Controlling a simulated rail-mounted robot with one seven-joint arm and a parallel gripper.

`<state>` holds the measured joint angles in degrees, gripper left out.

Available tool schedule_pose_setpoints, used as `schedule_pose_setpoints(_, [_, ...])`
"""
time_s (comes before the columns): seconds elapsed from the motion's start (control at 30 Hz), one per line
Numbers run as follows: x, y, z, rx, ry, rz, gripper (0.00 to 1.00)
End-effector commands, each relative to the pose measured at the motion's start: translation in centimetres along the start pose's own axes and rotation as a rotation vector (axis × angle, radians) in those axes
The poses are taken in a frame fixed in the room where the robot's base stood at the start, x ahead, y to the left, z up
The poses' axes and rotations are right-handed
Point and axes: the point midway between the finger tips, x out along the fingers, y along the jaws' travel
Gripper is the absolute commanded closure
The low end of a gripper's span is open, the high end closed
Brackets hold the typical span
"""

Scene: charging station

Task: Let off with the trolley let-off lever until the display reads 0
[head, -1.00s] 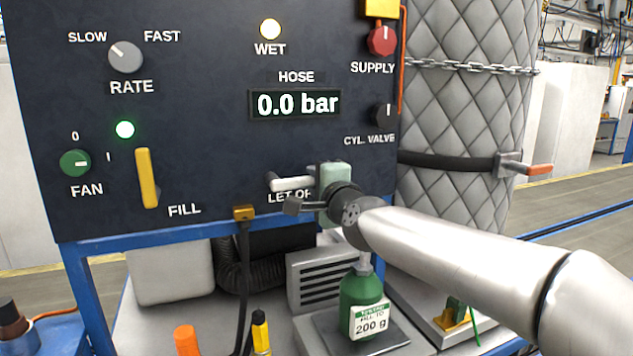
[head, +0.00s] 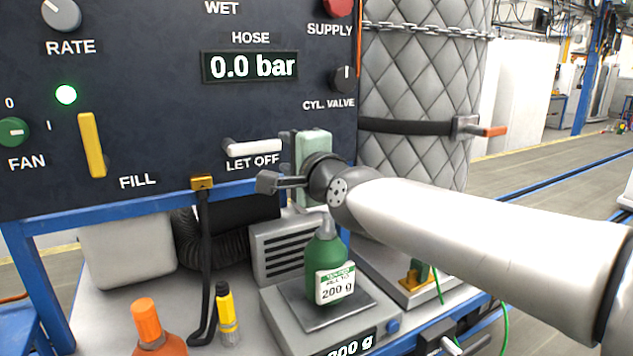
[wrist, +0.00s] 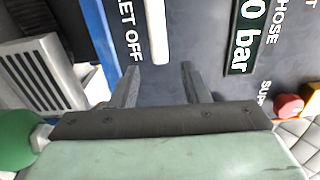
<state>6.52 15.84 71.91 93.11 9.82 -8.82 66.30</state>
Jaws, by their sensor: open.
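The white let-off lever (head: 252,147) lies nearly level on the dark panel above the LET OFF label. The hose display (head: 250,66) above it reads 0.0 bar. My gripper (head: 275,160) is to the lower right of the lever in the head view, partly hidden by its own housing. In the wrist view my gripper (wrist: 160,75) has its two fingers apart with nothing between them. The lever (wrist: 156,32) stands beyond the fingertips there, clear of both fingers. The display also shows in the wrist view (wrist: 245,35).
A green bottle (head: 325,268) stands on a scale (head: 275,318) below my gripper. The yellow fill lever (head: 92,145) is on the panel's left. A quilted cylinder (head: 420,75) stands at right. An orange-capped bottle (head: 147,322) and a yellow marker-like item (head: 227,312) stand on the bench.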

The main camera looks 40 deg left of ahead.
Motion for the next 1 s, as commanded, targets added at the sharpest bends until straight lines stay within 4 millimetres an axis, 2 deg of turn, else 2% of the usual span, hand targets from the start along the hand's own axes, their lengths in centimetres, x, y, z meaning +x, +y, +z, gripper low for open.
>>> schedule_pose_setpoints(1.0, [-8.7,0.0,-0.2,0.003,0.003,0.004,0.58])
